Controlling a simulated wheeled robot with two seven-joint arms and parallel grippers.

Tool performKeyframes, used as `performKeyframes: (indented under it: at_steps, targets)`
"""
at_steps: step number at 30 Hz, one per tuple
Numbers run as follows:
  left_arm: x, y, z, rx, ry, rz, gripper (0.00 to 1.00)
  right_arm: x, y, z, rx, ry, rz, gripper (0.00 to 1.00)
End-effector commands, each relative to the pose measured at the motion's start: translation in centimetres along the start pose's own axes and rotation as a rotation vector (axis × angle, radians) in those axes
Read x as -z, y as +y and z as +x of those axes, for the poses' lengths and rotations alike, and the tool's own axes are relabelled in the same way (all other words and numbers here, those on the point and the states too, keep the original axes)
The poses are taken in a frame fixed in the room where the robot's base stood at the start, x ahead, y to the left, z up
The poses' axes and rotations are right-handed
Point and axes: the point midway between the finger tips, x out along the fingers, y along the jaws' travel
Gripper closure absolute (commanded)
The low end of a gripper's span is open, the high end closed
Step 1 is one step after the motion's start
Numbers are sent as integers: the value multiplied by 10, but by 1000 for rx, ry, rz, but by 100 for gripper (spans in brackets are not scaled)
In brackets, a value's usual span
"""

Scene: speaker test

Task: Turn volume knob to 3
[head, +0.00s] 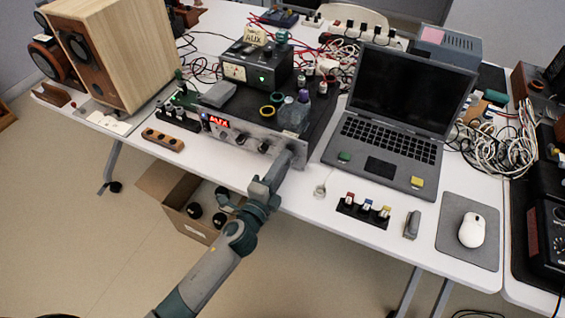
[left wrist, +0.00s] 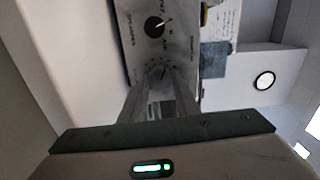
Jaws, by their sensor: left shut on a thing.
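My left gripper (head: 296,149) reaches the right end of this panel from below. In the left wrist view its two fingers (left wrist: 160,82) are shut on the volume knob (left wrist: 160,72), which has tick marks around it. The fingers hide most of that knob, so its setting cannot be read. Another dark knob (left wrist: 154,25) with a white pointer is apart from the fingers. My right gripper is not in view.
An open laptop (head: 385,130) stands right of the amplifier, and a wooden speaker (head: 118,50) stands at its left. A small black block with coloured knobs (head: 363,209) and a mouse (head: 472,230) are near the front edge. A cardboard box (head: 172,190) is on the floor.

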Motion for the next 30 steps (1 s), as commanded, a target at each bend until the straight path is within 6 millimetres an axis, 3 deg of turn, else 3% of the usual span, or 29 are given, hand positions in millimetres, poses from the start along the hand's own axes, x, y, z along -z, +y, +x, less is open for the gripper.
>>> performKeyframes:
  at_steps: [8, 23, 24, 26, 30]
  targets:
    - [1, 1, 0, -1, 2, 129, 94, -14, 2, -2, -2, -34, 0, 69]
    - [1, 1, 0, -1, 2, 159, 94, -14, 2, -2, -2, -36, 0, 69]
    - [1, 1, 0, -1, 2, 159, 69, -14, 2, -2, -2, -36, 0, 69]
    - [1, 1, 0, -1, 2, 159, 55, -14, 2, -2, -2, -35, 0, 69]
    - [1, 1, 0, -1, 1, 159, 52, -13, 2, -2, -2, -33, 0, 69]
